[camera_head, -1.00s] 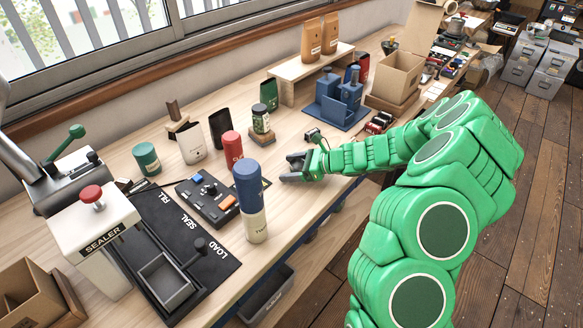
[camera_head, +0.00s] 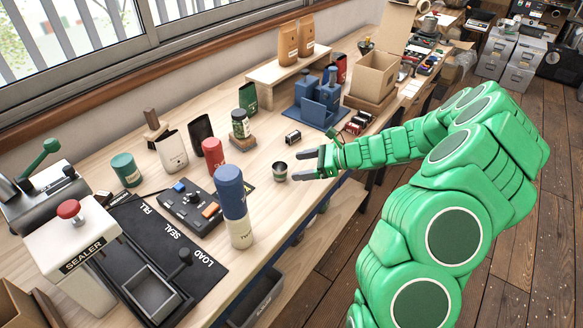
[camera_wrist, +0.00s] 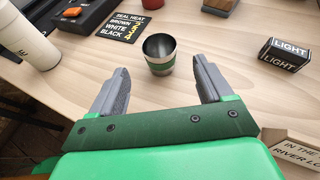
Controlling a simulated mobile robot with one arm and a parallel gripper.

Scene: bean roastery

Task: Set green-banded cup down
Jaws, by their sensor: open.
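The green-banded cup (camera_wrist: 160,62) is a small metal cup with a dark green band. It stands upright on the wooden bench (camera_wrist: 270,110). In the head view the cup (camera_head: 279,171) is just left of my gripper (camera_head: 321,162). My gripper is open. In the wrist view its two fingers (camera_wrist: 160,80) are spread, with the cup beyond and between their tips, apart from both.
A tall blue-and-white cylinder (camera_head: 232,205) and a dark control panel (camera_head: 192,205) stand left of the cup. A small black LIGHT box (camera_head: 293,138) lies behind it. A card about seal heat (camera_wrist: 124,36) lies beside the cup.

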